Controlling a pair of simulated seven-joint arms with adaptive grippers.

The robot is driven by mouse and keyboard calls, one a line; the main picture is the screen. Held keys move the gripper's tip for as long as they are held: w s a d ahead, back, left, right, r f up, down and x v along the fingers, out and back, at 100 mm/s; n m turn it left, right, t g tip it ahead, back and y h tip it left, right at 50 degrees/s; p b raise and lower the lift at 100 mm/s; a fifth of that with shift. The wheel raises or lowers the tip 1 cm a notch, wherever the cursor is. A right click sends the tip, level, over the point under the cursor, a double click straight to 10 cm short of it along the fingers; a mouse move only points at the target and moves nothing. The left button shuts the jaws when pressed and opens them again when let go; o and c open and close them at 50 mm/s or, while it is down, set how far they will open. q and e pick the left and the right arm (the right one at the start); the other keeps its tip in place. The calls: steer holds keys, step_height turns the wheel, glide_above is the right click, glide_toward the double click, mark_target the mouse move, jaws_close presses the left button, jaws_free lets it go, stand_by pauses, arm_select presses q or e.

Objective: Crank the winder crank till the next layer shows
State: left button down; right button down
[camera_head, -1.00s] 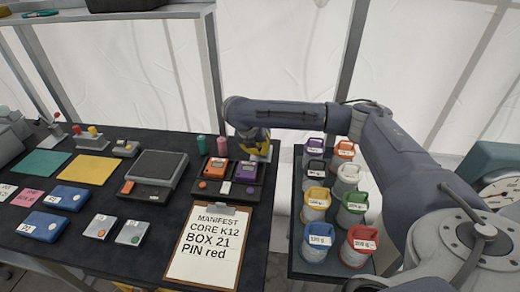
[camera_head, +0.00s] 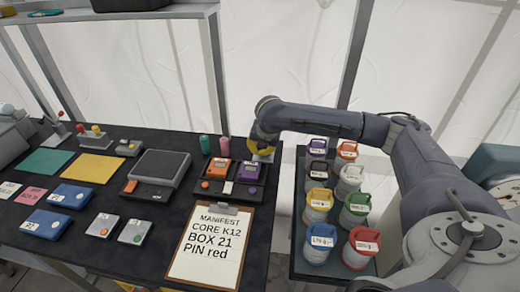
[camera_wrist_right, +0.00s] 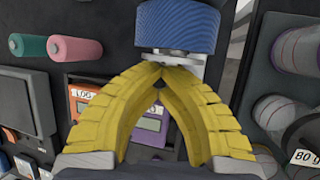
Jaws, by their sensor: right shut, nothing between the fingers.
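My right gripper (camera_head: 263,149) is at the back right of the black table, with its yellow fingers pointing down. In the right wrist view its fingertips (camera_wrist_right: 158,70) meet, with nothing between them. Just beyond them is a blue ribbed cylinder (camera_wrist_right: 178,25) with a silver piece (camera_wrist_right: 172,56) at its lower end. I cannot tell whether this is the winder crank, or whether the fingertips touch it. In the head view my gripper and wrist cover most of that spot. My left gripper is not in view.
The orange device (camera_head: 218,171) and purple device (camera_head: 248,172) stand just left of my right gripper. Teal (camera_head: 205,144) and pink (camera_head: 224,146) cylinders stand behind them. Lidded, labelled containers (camera_head: 316,205) fill a tray at the right. A manifest clipboard (camera_head: 212,245) lies in front.

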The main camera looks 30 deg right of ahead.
steer(key=shift+w+d+r, duration=0.15)
steer(key=c, duration=2.2)
jaws_free()
steer(key=c, duration=1.5)
jaws_free()
steer(key=shift+c, duration=0.2)
steer(key=shift+o, duration=0.9)
steer(key=v, duration=0.7)
steer(key=shift+s, duration=0.2)
steer(key=shift+r, duration=0.15)
